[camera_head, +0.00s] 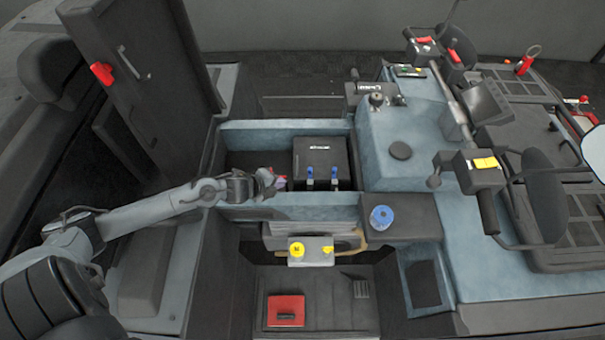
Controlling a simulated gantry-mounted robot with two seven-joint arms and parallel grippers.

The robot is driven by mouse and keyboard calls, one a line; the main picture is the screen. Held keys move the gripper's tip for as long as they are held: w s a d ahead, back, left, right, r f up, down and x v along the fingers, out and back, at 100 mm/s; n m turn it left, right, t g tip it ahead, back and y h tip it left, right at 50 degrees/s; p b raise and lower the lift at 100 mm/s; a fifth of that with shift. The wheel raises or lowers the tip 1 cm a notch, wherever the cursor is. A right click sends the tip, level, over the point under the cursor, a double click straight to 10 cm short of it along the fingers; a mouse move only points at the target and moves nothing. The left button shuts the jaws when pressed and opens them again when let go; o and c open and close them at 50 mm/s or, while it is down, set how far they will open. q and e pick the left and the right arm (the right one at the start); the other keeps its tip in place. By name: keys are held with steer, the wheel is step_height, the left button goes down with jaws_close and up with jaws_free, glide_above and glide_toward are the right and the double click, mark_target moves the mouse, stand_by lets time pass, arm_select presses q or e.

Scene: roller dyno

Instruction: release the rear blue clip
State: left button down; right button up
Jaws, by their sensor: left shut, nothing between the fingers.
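Two small blue clips, a left one (310,173) and a right one (334,172), stand side by side on grey posts at the front of a black box (321,152). I cannot tell which is the rear one. The box sits in a blue-grey compartment. My left gripper (274,181) is shut and empty, a little left of the left clip and apart from it. A small reddish patch shows at its fingertips; I cannot tell what it is. My right gripper is not in view.
An open dark door with a red latch (102,73) stands upright at the left. Below the compartment are two yellow caps (297,249), a blue cap (381,217) and a red panel (286,311). Handlebars (455,110) and seats fill the right.

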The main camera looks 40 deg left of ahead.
arm_select(q)
steer(key=b, duration=0.1)
glide_toward(302, 175)
steer(key=shift+w+d+f, duration=0.7)
steer(key=shift+d+f, duration=0.2)
steer(key=shift+f, duration=0.15)
steer(key=shift+w+d+f, duration=0.1)
steer(key=shift+w+f, duration=0.05)
steer(key=shift+w, duration=1)
steer(key=shift+w+f, duration=0.1)
steer(key=shift+w, duration=1)
steer(key=shift+b, duration=0.3)
steer(key=shift+w+a+f+b, duration=0.1)
steer(key=shift+w+a+b, duration=0.15)
steer(key=shift+a+b, duration=0.05)
steer(key=shift+w+a+b, duration=0.4)
steer(key=shift+w+a, duration=0.1)
steer(key=shift+w, duration=0.1)
